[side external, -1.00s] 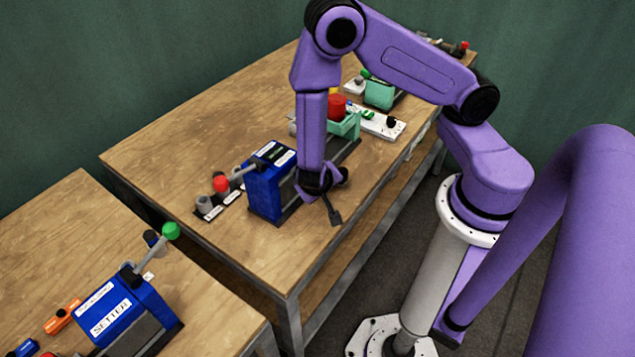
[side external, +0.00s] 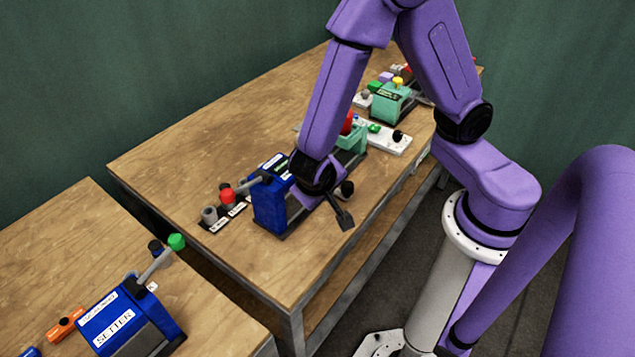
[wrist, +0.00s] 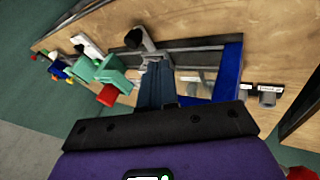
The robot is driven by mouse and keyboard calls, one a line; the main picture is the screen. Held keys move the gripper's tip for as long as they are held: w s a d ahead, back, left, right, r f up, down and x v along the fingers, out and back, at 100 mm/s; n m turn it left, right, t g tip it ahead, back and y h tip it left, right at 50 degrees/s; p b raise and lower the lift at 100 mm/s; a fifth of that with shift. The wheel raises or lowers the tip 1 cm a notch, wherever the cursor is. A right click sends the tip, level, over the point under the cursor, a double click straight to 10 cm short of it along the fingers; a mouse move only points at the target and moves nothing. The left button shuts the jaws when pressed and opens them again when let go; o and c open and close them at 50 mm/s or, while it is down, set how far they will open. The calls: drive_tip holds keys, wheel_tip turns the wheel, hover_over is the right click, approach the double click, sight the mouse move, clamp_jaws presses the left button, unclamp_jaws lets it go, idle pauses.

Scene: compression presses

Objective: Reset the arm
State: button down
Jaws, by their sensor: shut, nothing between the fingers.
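My gripper (side external: 342,216) is shut and empty. In the side external view it hangs just right of a blue press (side external: 268,208) on the far bench, near the bench's front edge. My forearm covers part of that press's right side. I cannot tell whether the gripper touches the press. In the wrist view the blue press (wrist: 230,70) shows to the right of centre.
A teal press (side external: 352,138) with a red knob stands behind my forearm, and another teal press (side external: 392,102) farther back. Small red and grey knobs stand left of the blue press. A blue SETTER press (side external: 125,315) is on the near bench.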

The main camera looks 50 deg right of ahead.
drive_tip(key=s+d+r+n+g+y, duration=0.2)
drive_tip(key=s+r+n+y, duration=0.4)
drive_tip(key=s+r+n, duration=0.7)
drive_tip(key=shift+s+d+n+y, duration=0.3)
drive_tip(key=shift+d+n, duration=0.3)
drive_tip(key=shift+n, duration=0.4)
